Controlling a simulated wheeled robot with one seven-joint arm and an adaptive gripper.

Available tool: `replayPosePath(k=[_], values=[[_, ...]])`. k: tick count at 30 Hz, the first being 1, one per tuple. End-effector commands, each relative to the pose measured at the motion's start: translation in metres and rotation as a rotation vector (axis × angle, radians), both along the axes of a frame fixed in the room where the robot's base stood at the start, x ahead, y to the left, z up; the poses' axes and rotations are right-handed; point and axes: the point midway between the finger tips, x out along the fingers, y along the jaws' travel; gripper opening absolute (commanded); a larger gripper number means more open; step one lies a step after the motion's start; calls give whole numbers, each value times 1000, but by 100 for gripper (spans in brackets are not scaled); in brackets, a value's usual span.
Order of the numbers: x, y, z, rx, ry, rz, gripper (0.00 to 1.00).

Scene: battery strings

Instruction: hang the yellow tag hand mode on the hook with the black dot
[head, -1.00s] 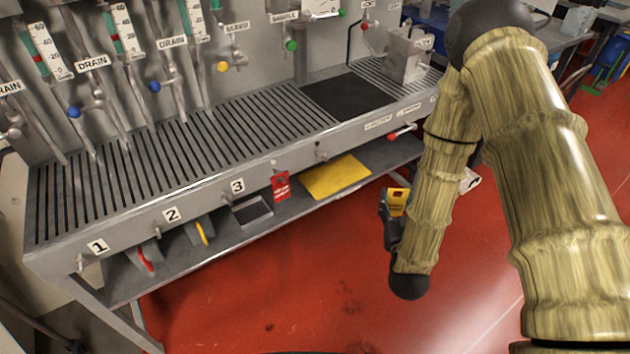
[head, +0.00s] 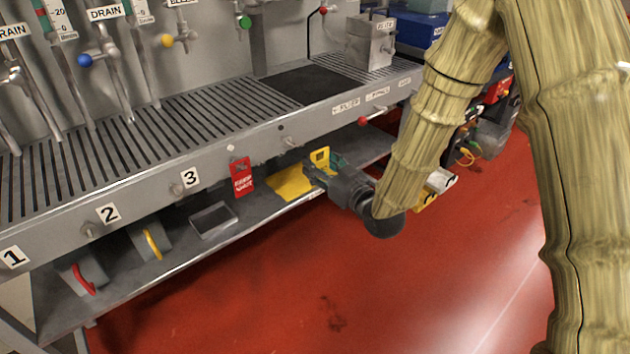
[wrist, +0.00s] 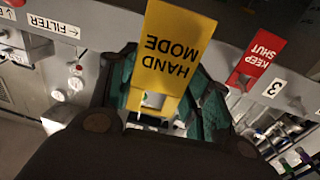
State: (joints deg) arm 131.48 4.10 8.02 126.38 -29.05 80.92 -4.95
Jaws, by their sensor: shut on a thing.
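The yellow tag (head: 320,157), reading HAND MODE in the wrist view (wrist: 172,60), is held between the green fingers of my gripper (head: 326,172). My gripper is shut on the tag's lower part. The tag stands out beyond the fingertips, just in front of the bench's front rail. The black dot (head: 281,128) is on that rail, with a small hook (head: 288,142) just below it, slightly left of and above the tag. The tag is apart from this hook in the head view. In the wrist view the black dot and its hook cannot be made out.
A red KEEP SHUT tag (head: 241,178) hangs on the rail to the left, under a white dot (head: 231,148). Numbered hooks lie further left.

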Motion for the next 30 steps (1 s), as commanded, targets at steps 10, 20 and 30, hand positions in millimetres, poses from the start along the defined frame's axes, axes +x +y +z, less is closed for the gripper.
replayPosePath(k=[10, 20, 30], values=[[3, 15, -1, 0, 0, 82, 32], [12, 21, -1, 0, 0, 82, 32], [24, 31, -2, -1, -1, 83, 32]])
